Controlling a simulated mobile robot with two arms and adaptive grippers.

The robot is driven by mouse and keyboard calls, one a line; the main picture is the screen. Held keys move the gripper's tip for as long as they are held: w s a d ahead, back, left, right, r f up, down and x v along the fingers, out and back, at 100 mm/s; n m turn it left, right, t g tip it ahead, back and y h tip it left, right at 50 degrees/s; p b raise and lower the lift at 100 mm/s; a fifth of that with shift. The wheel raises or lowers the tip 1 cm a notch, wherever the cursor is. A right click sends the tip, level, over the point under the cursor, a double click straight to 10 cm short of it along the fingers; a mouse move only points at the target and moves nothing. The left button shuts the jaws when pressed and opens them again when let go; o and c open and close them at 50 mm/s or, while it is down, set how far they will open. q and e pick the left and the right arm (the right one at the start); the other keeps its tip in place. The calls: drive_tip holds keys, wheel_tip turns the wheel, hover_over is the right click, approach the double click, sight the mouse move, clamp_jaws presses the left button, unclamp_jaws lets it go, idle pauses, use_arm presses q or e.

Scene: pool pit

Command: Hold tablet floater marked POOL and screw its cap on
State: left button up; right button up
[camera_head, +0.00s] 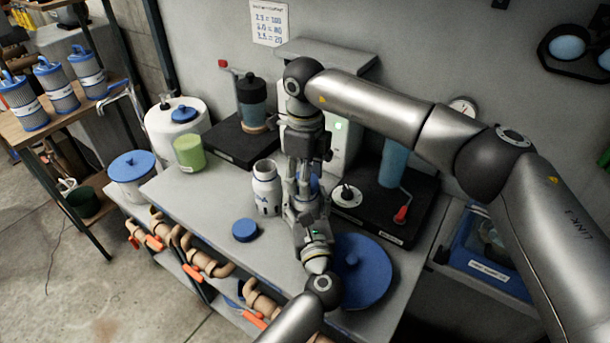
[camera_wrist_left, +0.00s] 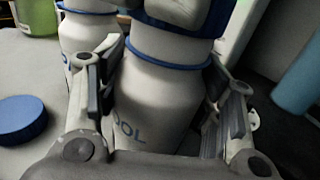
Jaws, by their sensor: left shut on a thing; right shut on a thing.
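The white floater marked POOL (camera_wrist_left: 150,118) stands upright between the fingers of my left gripper (camera_wrist_left: 165,85), which is shut on its body. A blue ring circles its shoulder. In the head view my left gripper (camera_head: 307,208) reaches in from the front and hides most of the floater. My right gripper (camera_head: 304,165) points down over the floater's top and is shut around a blue cap (camera_wrist_left: 221,12), mostly hidden by its dark fingers. I cannot tell whether the cap is seated on the neck.
A second white bottle (camera_head: 267,190), uncapped, stands just left of the grippers. A loose blue cap (camera_head: 245,230) lies in front of it. A large blue lid (camera_head: 362,272) lies to the right. A green cup (camera_head: 189,152) stands farther left. Black-based devices line the back.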

drive_tip(key=shift+f, duration=0.55)
use_arm(q)
clamp_jaws()
use_arm(e)
drive_tip(key=m, duration=2.4)
drive_tip(key=shift+m, duration=0.4)
drive_tip(key=o, duration=0.8)
drive_tip(key=shift+o, duration=0.2)
